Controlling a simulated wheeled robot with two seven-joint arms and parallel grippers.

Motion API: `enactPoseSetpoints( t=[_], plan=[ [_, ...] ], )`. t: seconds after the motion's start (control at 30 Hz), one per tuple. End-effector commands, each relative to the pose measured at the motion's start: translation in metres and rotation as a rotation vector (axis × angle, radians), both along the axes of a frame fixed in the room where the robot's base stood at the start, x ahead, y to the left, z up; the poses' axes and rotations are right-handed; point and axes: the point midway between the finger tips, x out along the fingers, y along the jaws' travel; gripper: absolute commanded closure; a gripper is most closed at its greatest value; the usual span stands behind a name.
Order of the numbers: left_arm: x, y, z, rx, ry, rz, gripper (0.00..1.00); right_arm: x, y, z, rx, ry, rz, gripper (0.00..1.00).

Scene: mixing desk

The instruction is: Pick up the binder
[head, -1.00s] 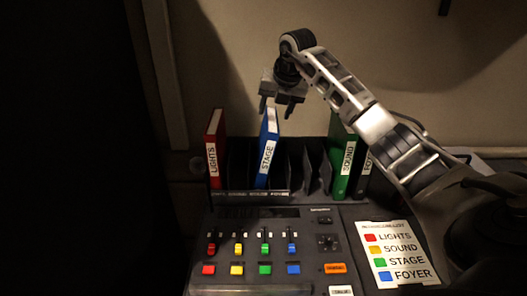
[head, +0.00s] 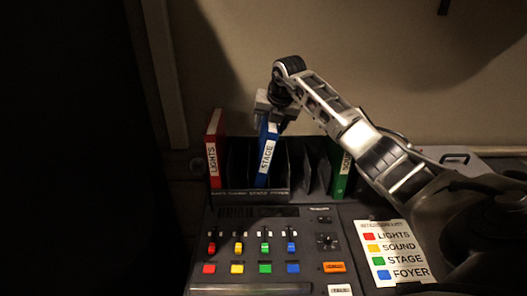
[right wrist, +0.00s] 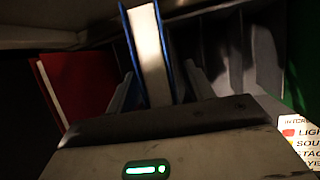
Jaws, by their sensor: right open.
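The blue binder labelled STAGE (head: 266,158) stands in the rack, leaning slightly. It also shows in the right wrist view (right wrist: 149,50), its pale page edge between two blue covers. My right gripper (head: 270,120) is at the top of the blue binder. In the right wrist view my right gripper (right wrist: 160,88) has one finger on each side of the binder, with the jaws open. The red LIGHTS binder (head: 214,150) and the green SOUND binder (head: 340,170) stand to either side. My left gripper is not in view.
A dark rack (head: 250,196) with divider slots holds the binders. In front is a mixing desk (head: 300,222) with coloured faders and buttons. A colour-label card (head: 392,255) lies at the right. The wall is behind.

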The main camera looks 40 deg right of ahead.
Motion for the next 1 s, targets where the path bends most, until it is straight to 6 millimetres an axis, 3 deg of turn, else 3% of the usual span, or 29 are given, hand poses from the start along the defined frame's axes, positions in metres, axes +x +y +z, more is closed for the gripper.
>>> enactPoseSetpoints(
  t=[0.57,0.77,1.0],
  plan=[
    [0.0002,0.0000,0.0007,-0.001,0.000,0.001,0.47,-0.0003,-0.0003,-0.0045,0.000,0.000,-0.001,0.47],
    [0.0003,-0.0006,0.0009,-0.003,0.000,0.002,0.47,-0.0002,-0.0003,-0.0044,0.000,0.001,-0.001,0.97],
    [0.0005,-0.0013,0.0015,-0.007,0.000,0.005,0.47,0.0001,-0.0007,-0.0031,-0.001,-0.002,-0.002,1.00]
  ],
)
